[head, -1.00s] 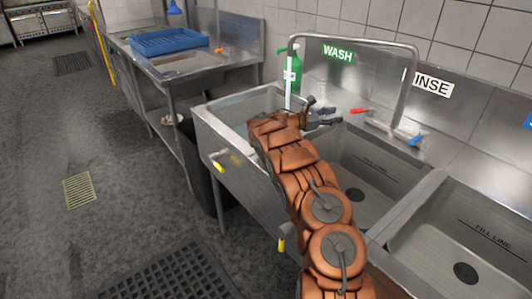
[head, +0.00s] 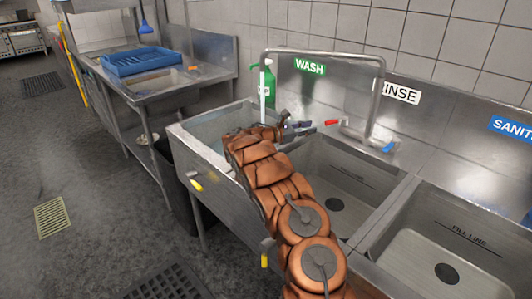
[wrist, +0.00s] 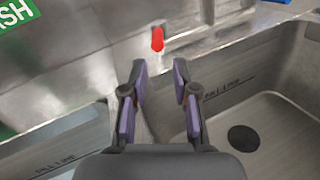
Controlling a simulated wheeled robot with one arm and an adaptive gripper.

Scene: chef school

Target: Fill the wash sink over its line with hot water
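The wash sink (head: 178,130) is the left basin under the green WASH sign (head: 309,66). A water stream (head: 262,95) falls into it from the arched faucet (head: 375,95); bluish water seems to stand inside. My arm hides much of this basin. A fill line (wrist: 55,165) shows on its wall in the wrist view, but the water level against it is unclear. The red handle (head: 333,122) is on the faucet base; the blue handle (head: 390,147) is to its right. My gripper (wrist: 160,66) is open and empty, with the red handle (wrist: 157,38) just beyond its fingertips, apart from them.
The rinse basin (head: 345,170) and another basin (head: 440,262) to the right look empty. A green soap bottle (head: 267,85) stands behind the wash sink. A blue rack (head: 145,60) sits on the counter at left.

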